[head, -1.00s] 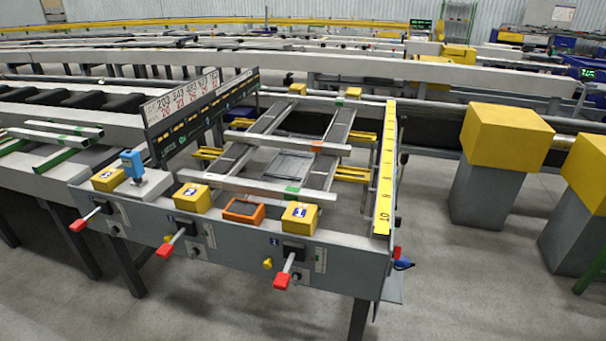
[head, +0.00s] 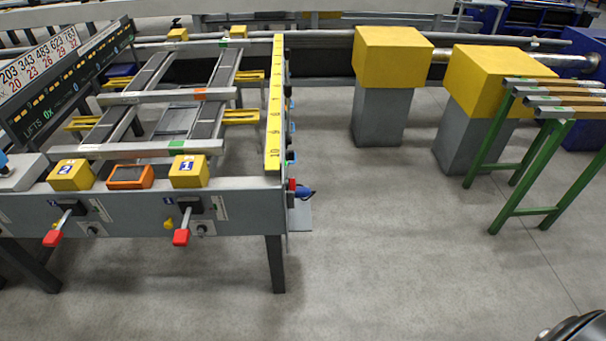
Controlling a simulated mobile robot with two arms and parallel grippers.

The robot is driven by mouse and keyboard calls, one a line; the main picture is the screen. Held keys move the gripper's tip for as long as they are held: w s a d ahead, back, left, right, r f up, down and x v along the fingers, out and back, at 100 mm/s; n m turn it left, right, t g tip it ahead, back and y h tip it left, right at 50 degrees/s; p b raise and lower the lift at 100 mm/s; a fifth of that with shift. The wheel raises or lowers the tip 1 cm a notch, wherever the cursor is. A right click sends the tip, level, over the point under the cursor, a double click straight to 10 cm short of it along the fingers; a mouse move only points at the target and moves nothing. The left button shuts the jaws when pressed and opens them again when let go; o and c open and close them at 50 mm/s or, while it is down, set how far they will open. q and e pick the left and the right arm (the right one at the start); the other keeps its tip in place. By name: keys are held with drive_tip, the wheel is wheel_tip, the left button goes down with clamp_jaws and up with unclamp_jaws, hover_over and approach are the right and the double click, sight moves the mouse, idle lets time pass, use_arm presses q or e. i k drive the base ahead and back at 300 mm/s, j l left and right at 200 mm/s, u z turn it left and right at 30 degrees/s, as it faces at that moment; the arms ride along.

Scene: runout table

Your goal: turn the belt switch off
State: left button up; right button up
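The runout table's grey front panel (head: 140,212) is at the left of the head view. Two levers with red grips show on it: one under the block marked 2 (head: 53,238) and one under the block marked 1 (head: 181,237). Both stick out and downward. A small red and blue fitting (head: 303,191) sits at the panel's right end. I cannot tell which of these is the belt switch, or read its setting.
Two yellow-topped grey pillars (head: 382,118) stand right of the table. A green trestle (head: 520,185) with bars on top is at the far right. The floor (head: 390,240) before the table is open. A table leg (head: 275,264) stands under its right end.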

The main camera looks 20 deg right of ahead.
sight(290, 183)
drive_tip(key=l, duration=1)
drive_tip(key=u, duration=0.35)
drive_tip(key=i+l+u, duration=0.1)
drive_tip(key=u, duration=0.3)
drive_tip(key=i+l+u, duration=0.1)
drive_tip(key=l+u, duration=0.15)
drive_tip(key=u, duration=0.15)
drive_tip(key=l+u, duration=0.2)
drive_tip(key=u, duration=0.2)
drive_tip(key=i+l+u, duration=0.1)
drive_tip(key=l+u, duration=0.15)
drive_tip(key=u, duration=0.2)
drive_tip(key=l+u, duration=0.2)
drive_tip(key=u, duration=0.2)
